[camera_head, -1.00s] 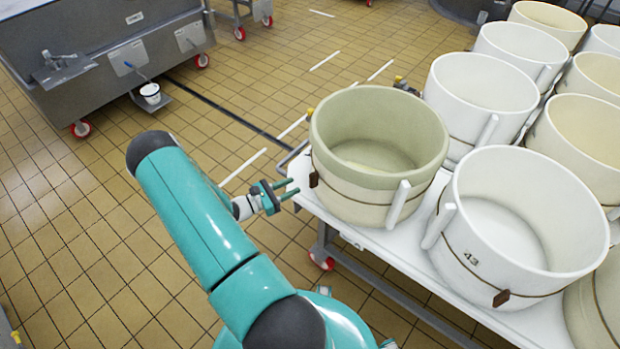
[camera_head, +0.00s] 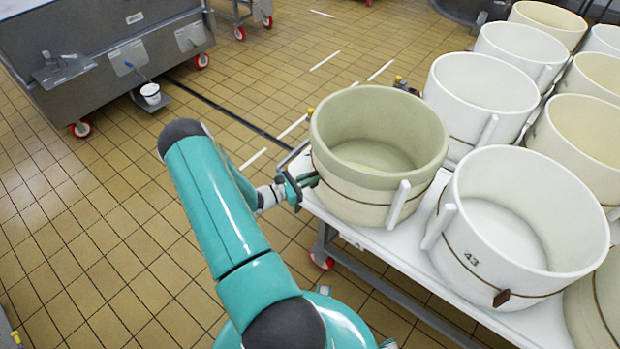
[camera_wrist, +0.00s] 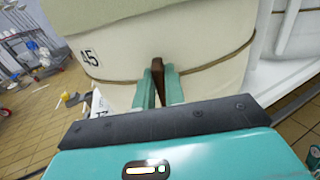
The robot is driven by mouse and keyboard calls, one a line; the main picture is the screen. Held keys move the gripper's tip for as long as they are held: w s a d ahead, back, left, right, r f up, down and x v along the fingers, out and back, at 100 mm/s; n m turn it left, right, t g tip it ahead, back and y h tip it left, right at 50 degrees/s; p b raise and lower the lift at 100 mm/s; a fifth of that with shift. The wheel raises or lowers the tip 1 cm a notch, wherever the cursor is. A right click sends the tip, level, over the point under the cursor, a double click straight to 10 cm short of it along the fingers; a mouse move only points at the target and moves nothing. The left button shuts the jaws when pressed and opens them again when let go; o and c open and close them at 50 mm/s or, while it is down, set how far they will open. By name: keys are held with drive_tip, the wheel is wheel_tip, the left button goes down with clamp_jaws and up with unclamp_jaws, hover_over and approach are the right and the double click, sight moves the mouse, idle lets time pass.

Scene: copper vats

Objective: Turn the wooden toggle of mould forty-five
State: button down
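Mould forty-five (camera_head: 352,200) is the cream-green round mould at the near left corner of the table. Its number 45 shows in the wrist view on its wall (camera_wrist: 112,68). A cord runs round it, with the dark brown wooden toggle (camera_wrist: 158,68) on the cord. My gripper (camera_wrist: 158,88) is at the mould's side, with one teal finger on each side of the toggle. A gap shows below the toggle between the fingers; whether they touch the wood I cannot tell. In the head view my gripper (camera_head: 308,181) covers the toggle.
Mould forty-three (camera_head: 470,280) stands to the right with its own brown toggle (camera_head: 501,298). More white moulds (camera_head: 480,88) crowd the table (camera_head: 375,240). Tiled floor (camera_head: 100,230) is free on the left, and a steel vat (camera_head: 110,50) stands at the back left.

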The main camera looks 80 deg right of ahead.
drive_tip(key=shift+w+n, duration=0.1)
drive_tip(key=shift+n, duration=0.2)
drive_tip(key=shift+w+d+f+n, duration=0.2)
drive_tip(key=shift+f+n, duration=0.1)
drive_tip(key=shift+n, duration=2.6)
drive_tip(key=shift+w+d+f+n, duration=0.2)
drive_tip(key=shift+f+n, duration=0.15)
drive_tip(key=shift+n, duration=2.55)
drive_tip(key=shift+w+d+f+n, duration=0.2)
drive_tip(key=shift+f+n, duration=0.1)
drive_tip(key=shift+n, duration=2.6)
drive_tip(key=c, duration=1.5)
unclamp_jaws()
drive_tip(key=shift+o, duration=0.2)
drive_tip(key=shift+w, duration=0.1)
drive_tip(key=v, duration=1.3)
drive_tip(key=shift+w+a, duration=0.2)
drive_tip(key=shift+a, duration=0.05)
